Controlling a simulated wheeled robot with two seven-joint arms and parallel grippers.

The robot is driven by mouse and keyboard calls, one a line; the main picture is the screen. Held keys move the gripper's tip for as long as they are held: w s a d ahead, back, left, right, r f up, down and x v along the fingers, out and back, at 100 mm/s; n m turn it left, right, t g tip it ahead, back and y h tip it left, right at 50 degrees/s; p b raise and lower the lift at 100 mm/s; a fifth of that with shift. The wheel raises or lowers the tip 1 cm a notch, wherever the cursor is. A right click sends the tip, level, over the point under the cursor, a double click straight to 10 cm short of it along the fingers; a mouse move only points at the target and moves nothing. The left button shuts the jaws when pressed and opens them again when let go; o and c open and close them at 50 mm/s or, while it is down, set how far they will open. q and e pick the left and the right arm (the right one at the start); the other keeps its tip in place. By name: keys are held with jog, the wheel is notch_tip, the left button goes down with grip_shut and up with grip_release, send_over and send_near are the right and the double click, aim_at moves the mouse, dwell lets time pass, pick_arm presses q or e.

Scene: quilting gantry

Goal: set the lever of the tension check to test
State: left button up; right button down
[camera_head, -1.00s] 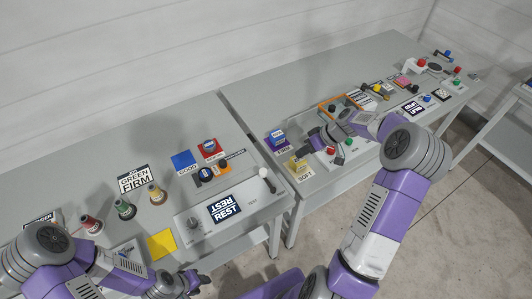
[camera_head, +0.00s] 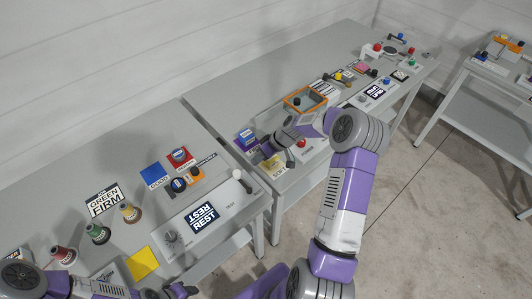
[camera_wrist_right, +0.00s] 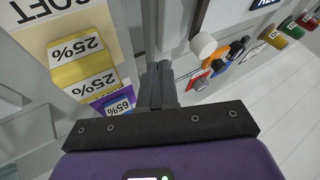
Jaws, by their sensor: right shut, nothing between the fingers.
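The tension check is a light grey panel (camera_head: 172,222) on the near table, with a dark sign (camera_head: 203,217) reading REST. Its lever has a white ball knob (camera_head: 237,174) at the panel's right end and leans toward the back left in the head view. My right gripper (camera_head: 270,149) is shut and empty, to the right of the lever, above the SOFT board. In the right wrist view the shut fingers (camera_wrist_right: 163,72) are close to the white knob (camera_wrist_right: 203,44), with a gap showing. My left gripper (camera_head: 178,291) is at the bottom edge, its jaws unclear.
A gap separates the two tables.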

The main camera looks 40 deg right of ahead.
aim_at(242, 181)
jog(key=a, duration=0.2)
jog(key=a+f, duration=0.1)
jog(key=a, duration=0.1)
jog(key=shift+w+a, duration=0.1)
jog(key=shift+a, duration=0.25)
